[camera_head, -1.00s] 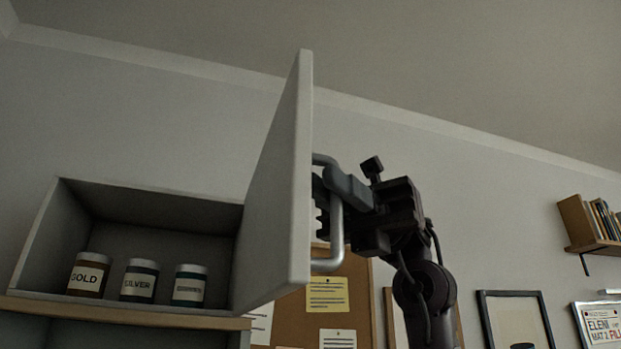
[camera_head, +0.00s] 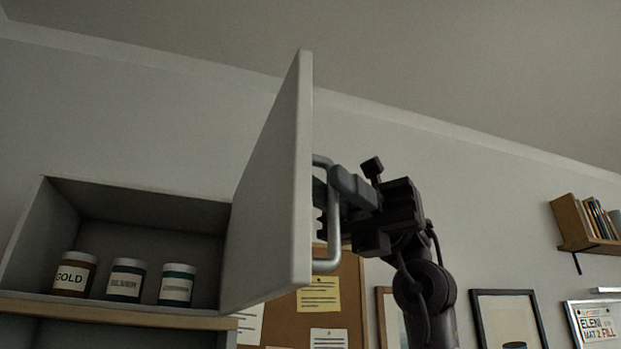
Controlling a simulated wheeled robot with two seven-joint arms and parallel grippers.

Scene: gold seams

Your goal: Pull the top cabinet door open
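The top cabinet (camera_head: 52,222) is at the lower left, and its door (camera_head: 273,190) stands swung wide open, hinged on the cabinet's right side. A metal bar handle (camera_head: 333,262) is on the door's outer face, to the right. My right gripper (camera_head: 330,200) is at the handle, with its fingers around the upright bar; it looks shut on it. The far finger is partly hidden behind the bar and door edge. My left gripper is not in view.
Inside the cabinet stand three jars: one labelled GOLD (camera_head: 75,274), a middle jar (camera_head: 126,280) and a teal jar (camera_head: 177,285). A corkboard (camera_head: 345,290) hangs behind the door. A bookshelf (camera_head: 585,245) and frames (camera_head: 508,295) are on the right wall.

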